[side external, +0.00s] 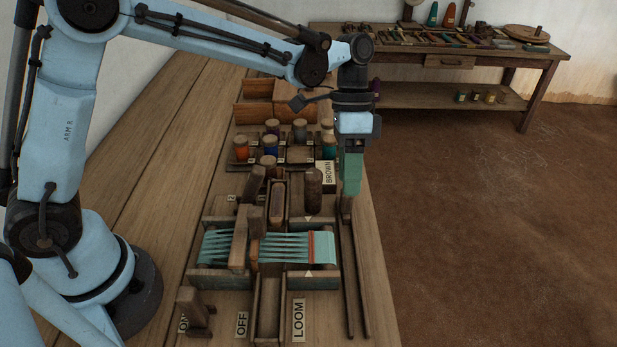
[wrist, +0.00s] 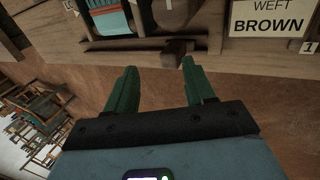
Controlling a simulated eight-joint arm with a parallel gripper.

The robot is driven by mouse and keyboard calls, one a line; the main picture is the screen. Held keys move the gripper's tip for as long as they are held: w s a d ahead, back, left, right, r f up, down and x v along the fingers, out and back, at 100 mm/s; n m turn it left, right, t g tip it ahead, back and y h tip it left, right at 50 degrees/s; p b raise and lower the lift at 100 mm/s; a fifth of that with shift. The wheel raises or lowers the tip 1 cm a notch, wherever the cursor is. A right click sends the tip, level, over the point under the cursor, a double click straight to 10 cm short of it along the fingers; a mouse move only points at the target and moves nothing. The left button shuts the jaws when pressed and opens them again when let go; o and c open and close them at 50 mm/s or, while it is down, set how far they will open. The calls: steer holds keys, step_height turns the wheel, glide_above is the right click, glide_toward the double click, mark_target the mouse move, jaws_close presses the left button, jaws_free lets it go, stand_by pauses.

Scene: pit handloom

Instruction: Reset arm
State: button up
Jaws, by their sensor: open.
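My light blue arm reaches over the bench from the left. My gripper (side external: 349,190) points down near the bench's right edge, beside the loom. In the wrist view its two green fingers (wrist: 158,80) stand apart with nothing between them. The small loom (side external: 285,282) has teal warp threads (side external: 215,245) and a reddish line across them. A small brown block (wrist: 176,50) shows just beyond the fingertips in the wrist view.
Several coloured spools (side external: 241,148) stand in a rack behind the loom, near a BROWN label (side external: 327,173). OFF (side external: 242,324) and LOOM (side external: 298,318) labels lie at the front. A side table (side external: 445,63) with tools stands behind. Open floor (side external: 480,200) lies to the right.

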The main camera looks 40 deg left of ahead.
steer(key=shift+r, duration=0.85)
steer(key=shift+s+a+r, duration=0.2)
steer(key=shift+a+r, duration=0.1)
steer(key=s+a+r+n+t+y, duration=0.2)
steer(key=s+a+n+t, duration=0.7)
steer(key=a, duration=0.5)
steer(key=shift+s+a+r+t+y, duration=0.3)
steer(key=shift+s+t+y, duration=0.15)
steer(key=shift+t+y, duration=0.2)
